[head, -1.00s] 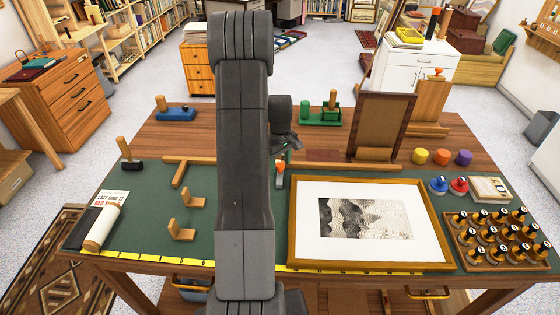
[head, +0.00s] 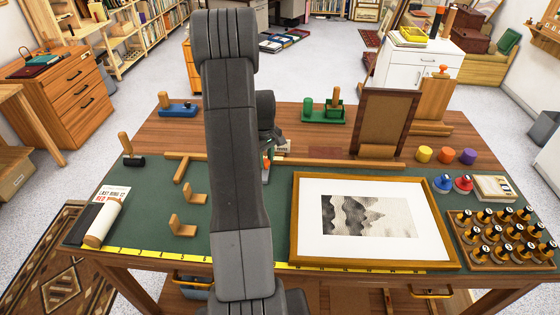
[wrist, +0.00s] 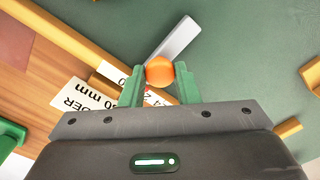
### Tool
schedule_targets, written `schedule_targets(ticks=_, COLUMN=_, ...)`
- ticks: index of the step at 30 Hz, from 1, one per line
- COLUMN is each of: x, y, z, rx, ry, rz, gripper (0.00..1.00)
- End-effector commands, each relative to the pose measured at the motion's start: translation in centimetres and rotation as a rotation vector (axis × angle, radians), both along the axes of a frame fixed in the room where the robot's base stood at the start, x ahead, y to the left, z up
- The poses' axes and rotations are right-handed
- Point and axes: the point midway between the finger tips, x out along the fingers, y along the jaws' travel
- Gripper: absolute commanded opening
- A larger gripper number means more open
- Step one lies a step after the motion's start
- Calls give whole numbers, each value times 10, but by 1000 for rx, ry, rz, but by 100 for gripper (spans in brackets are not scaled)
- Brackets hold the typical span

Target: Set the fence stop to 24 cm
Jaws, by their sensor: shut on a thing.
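The fence stop shows in the wrist view as an orange knob (wrist: 159,70) with a flat grey bar (wrist: 175,40) beyond it. My gripper (wrist: 159,73) has its two green fingers shut on the knob, one on each side. In the head view, my gripper (head: 267,161) is at the wooden fence (head: 330,161), largely hidden behind my arm. The white scale strip (wrist: 113,73) on the fence passes under the fingers. Some digits show, including a 4 and a 2, but the stop's exact reading cannot be told.
A framed print (head: 370,222) lies on the green mat right of my arm. Wooden corner pieces (head: 183,225) and a yellow tape (head: 150,256) lie at left and front. A brown frame (head: 385,122) stands behind the fence. A mallet (head: 130,152) is at far left.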

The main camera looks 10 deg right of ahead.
Motion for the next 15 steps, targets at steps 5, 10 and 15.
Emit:
schedule_targets(ticks=5, x=10, y=31, z=0, rx=0, ry=-4, rz=4, gripper=0)
schedule_targets(ticks=10, x=11, y=37, z=1, rx=1, ry=-3, rz=0, gripper=0)
schedule_targets(ticks=15, x=11, y=37, z=1, rx=1, ry=-4, rz=0, gripper=0)
